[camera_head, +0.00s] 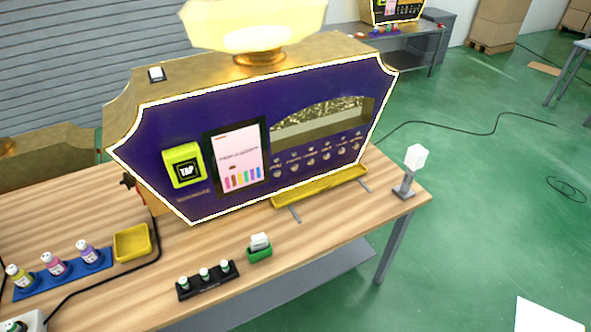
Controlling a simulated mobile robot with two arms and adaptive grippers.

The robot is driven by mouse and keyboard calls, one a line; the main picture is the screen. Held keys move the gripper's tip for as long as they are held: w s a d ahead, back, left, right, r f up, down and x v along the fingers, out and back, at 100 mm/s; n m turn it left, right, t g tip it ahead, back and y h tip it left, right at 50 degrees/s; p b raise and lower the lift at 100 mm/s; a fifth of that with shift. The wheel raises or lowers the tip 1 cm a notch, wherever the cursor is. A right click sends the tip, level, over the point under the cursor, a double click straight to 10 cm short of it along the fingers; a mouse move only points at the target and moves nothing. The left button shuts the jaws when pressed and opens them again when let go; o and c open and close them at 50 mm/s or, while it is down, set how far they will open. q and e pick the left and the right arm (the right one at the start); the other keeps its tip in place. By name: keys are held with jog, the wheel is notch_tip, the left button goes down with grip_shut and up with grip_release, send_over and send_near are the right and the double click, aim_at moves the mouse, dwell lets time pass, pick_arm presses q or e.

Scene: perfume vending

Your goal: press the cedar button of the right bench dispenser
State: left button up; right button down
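A large purple dispenser (225,120) with gold sides and a white-lit edge stands on a wooden bench (330,225). A row of several small round buttons (311,162) runs along its right half, below a gold-backed window (320,121). Small labels sit above the buttons, too small to read, so I cannot tell which one is cedar. A second, similar dispenser (397,10) stands on a far bench at the top, cut by the frame edge. Neither of my grippers shows in the head view.
A yellow tap reader (184,166) and a lit screen (238,158) are on the front panel. A yellow tray (318,187) lies below the buttons. Bottles in a blue rack (62,270), a black holder (207,280) and a green card holder (259,250) stand in front. Green floor (480,200) is open at right.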

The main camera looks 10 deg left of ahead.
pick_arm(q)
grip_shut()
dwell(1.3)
